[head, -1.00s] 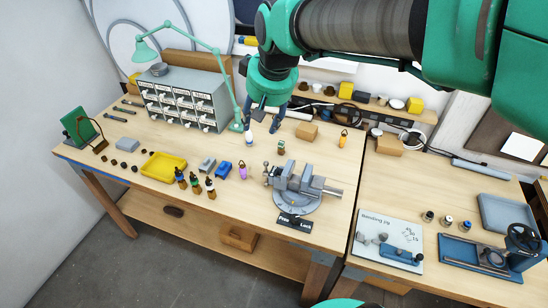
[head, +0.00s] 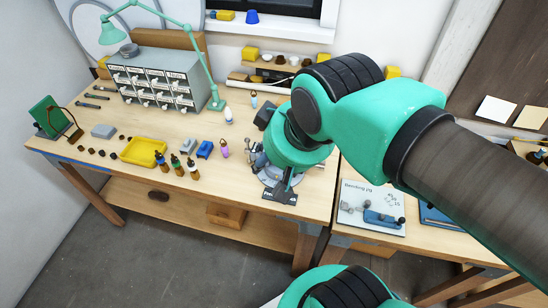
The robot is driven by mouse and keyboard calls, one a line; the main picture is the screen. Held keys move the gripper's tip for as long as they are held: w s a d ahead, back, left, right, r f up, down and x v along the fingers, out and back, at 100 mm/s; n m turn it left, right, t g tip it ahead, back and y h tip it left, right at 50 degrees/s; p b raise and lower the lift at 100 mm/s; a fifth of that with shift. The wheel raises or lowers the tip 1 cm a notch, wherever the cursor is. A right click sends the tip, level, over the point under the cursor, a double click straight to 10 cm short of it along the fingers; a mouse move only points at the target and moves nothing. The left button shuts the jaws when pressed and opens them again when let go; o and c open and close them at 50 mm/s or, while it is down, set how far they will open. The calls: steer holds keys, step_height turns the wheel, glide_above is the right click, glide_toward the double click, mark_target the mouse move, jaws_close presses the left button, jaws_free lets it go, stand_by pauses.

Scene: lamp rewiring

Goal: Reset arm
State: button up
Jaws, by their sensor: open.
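My arm crosses the right half of the head view. My gripper (head: 278,174) points down over the grey vise (head: 270,180) near the front edge of the workbench. The gripper's jaws are open, with nothing seen between them. My wrist hides most of the vise, and I cannot tell whether the fingers touch it. A black label plate (head: 279,195) lies just in front of the vise.
A teal lamp (head: 207,62) stands by a grey drawer cabinet (head: 155,80) at the back left. A yellow tray (head: 143,152), small bottles (head: 184,165) and a blue box (head: 205,149) sit left of the vise. A white board (head: 357,215) lies to the right.

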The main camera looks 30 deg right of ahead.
steer(key=shift+f, duration=0.1)
step_height(320, 180, down, 6)
steer(key=b, duration=0.5)
steer(key=shift+r+b, duration=0.25)
steer(key=shift+b, duration=0.15)
